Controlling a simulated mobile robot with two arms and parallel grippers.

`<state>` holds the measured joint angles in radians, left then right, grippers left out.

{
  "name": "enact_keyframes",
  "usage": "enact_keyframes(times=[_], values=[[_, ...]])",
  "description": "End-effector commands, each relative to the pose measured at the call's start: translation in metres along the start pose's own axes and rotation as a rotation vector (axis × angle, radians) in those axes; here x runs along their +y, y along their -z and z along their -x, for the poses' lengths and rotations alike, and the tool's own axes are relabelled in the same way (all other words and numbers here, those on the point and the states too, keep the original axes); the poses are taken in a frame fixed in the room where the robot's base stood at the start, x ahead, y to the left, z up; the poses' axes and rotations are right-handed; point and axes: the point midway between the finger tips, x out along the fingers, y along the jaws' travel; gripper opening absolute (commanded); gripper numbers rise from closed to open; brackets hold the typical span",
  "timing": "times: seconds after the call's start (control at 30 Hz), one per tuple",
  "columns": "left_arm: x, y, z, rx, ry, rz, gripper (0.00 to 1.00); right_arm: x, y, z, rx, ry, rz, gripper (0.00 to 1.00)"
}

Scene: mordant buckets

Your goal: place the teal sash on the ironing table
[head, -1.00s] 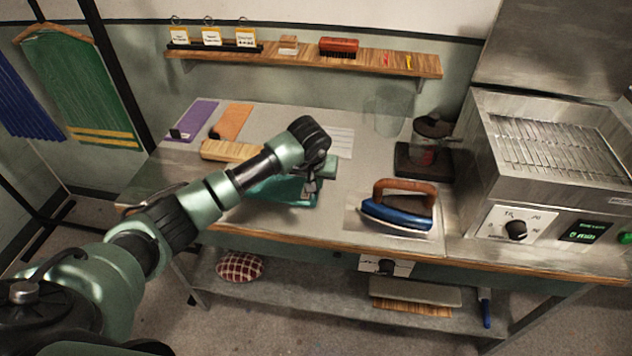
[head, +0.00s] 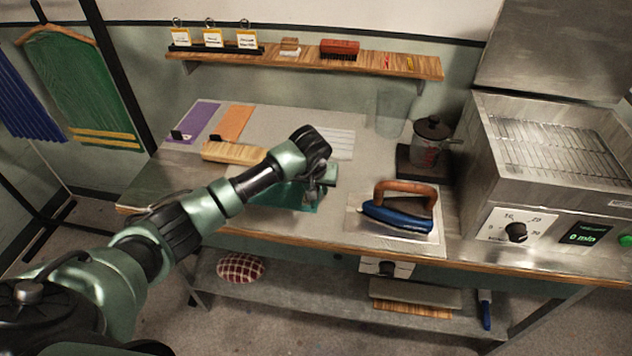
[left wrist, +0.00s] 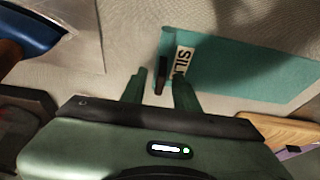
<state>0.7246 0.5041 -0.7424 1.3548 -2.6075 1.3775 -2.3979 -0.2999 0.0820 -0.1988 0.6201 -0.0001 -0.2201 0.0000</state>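The teal sash (head: 297,200) lies spread on the grey ironing table (head: 335,225), left of the iron; my arm hides part of it. In the left wrist view the sash (left wrist: 235,62) looks flat, with a white lettered tag (left wrist: 183,62) and a dark clip (left wrist: 162,75) at its end. My left gripper (head: 318,196) is just above that end. In the left wrist view its fingers (left wrist: 161,90) are apart, with the clip between or just beyond them. I cannot tell whether a finger touches it. My right gripper is out of view.
A blue iron (head: 398,215) stands on a plate to the right. A purple sash (head: 195,122), an orange sash (head: 235,122) and a wooden block (head: 232,152) lie behind on the left. A lidded pot (head: 432,140) and a steel oven (head: 550,160) stand right.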

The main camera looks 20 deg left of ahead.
Motion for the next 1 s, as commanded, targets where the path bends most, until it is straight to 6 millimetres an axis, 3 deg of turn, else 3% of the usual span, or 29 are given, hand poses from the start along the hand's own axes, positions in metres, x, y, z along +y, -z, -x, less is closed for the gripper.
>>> enact_keyframes(times=[0.17,0.4,0.6,0.77,1.0], values=[[-0.001,0.002,0.022,0.005,0.000,-0.001,0.30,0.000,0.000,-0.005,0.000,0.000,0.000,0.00],[0.000,0.002,0.074,0.007,-0.002,-0.001,0.30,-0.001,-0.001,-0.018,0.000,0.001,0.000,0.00],[0.000,0.001,0.107,0.003,0.000,-0.001,0.30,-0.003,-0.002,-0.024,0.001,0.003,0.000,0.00],[0.000,0.000,0.119,0.001,0.000,0.000,0.30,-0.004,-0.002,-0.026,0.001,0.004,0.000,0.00],[0.000,0.000,0.121,-0.001,0.000,0.000,0.30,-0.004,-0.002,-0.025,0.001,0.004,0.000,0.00]])
